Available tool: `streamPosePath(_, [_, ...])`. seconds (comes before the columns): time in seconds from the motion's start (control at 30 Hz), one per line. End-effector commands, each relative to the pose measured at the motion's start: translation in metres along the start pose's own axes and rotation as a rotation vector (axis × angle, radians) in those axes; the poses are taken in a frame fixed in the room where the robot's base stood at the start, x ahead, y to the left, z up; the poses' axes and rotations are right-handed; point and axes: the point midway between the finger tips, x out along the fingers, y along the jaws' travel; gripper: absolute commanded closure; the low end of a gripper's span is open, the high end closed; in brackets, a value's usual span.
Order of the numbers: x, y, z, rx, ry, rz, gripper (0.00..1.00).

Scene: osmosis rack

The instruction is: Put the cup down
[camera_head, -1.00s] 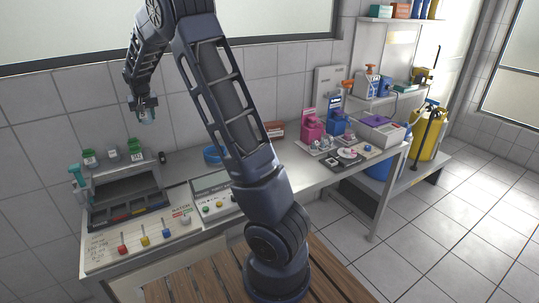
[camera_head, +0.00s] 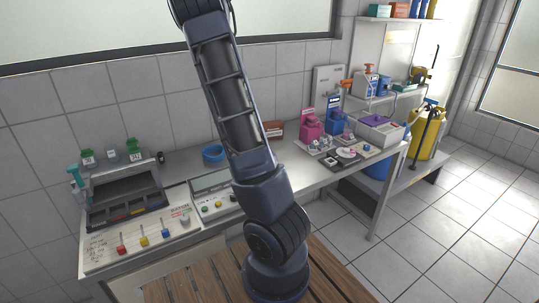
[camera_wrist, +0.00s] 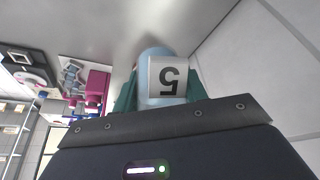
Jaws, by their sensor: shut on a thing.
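The plain grey surface (camera_wrist: 110,25) of the bench lies beyond the cup. I cannot tell whether the cup touches it. In the head view my arm runs up out of the top edge, so neither gripper nor cup shows there.
The bench holds a control panel with a dark tray (camera_head: 125,198), a blue ring (camera_head: 213,153), pink (camera_head: 311,126) and blue (camera_head: 335,120) dispensers and a dark small-parts tray (camera_head: 345,160). In the wrist view, the pink dispenser (camera_wrist: 97,88) stands left and the tiled wall (camera_wrist: 250,60) right.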

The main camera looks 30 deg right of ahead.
Motion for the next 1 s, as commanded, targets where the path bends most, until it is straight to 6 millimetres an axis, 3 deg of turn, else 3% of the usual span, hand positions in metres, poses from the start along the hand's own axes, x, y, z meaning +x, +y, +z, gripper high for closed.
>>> streamPosePath(0.03, [0.004, 0.021, -0.007, 0.043, -0.001, 0.019, 0.81])
streamPosePath(0.2, [0.011, 0.077, -0.025, 0.169, 0.0, 0.071, 0.81])
streamPosePath(0.4, [0.014, 0.113, -0.033, 0.246, -0.001, 0.103, 0.81])
streamPosePath(0.57, [0.026, 0.121, -0.029, 0.263, -0.003, 0.112, 0.81])
streamPosePath(1.0, [0.112, 0.121, 0.007, 0.263, -0.003, 0.112, 0.81])
